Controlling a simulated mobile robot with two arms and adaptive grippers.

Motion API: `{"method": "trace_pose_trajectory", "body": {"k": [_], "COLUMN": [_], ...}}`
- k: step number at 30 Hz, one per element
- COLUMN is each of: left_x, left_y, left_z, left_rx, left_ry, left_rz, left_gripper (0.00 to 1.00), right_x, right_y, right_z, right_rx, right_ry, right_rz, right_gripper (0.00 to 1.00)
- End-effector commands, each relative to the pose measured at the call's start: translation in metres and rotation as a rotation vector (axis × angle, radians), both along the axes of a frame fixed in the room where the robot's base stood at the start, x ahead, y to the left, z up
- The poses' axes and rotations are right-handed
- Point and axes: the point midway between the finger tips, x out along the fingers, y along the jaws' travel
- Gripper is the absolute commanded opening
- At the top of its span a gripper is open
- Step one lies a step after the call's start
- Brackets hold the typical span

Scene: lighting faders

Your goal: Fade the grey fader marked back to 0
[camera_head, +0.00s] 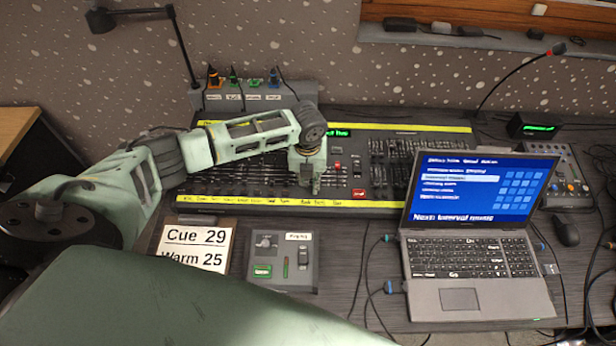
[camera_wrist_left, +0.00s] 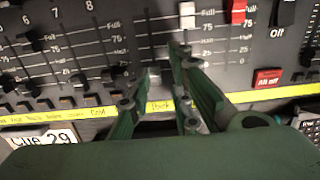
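The lighting board (camera_head: 243,185) carries rows of faders above a yellow label strip (camera_head: 250,200). My left gripper (camera_head: 311,188) points down at the board there. In the left wrist view its fingers (camera_wrist_left: 167,72) are apart, with the tips just below the grey fader; contact cannot be told. My right gripper is not in view.
A red button (camera_wrist_left: 268,77) lies right of the fingers. A laptop (camera_head: 458,298), a small control box (camera_head: 300,250) and a cue card (camera_head: 197,243) lie in front of the board.

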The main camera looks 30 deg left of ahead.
Motion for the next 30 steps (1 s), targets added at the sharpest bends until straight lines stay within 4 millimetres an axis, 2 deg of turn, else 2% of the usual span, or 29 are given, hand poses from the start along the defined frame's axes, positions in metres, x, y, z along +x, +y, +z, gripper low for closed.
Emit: {"method": "trace_pose_trajectory", "body": {"k": [8,19,30], "left_x": [-0.001,-0.001,-0.001], "left_y": [0.003,0.003,0.003], "left_z": [0.0,0.025,0.026], "left_rx": [0.005,0.007,0.006], "left_ry": [0.003,0.003,0.003], "left_rz": [0.003,0.003,0.003], "left_gripper": [0.19,0.19,0.19], "right_x": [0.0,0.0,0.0], "right_y": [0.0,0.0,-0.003], "right_z": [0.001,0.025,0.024], "right_rx": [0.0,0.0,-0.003], "right_ry": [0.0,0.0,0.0], "right_rz": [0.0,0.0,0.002], "right_gripper": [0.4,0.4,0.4]}}
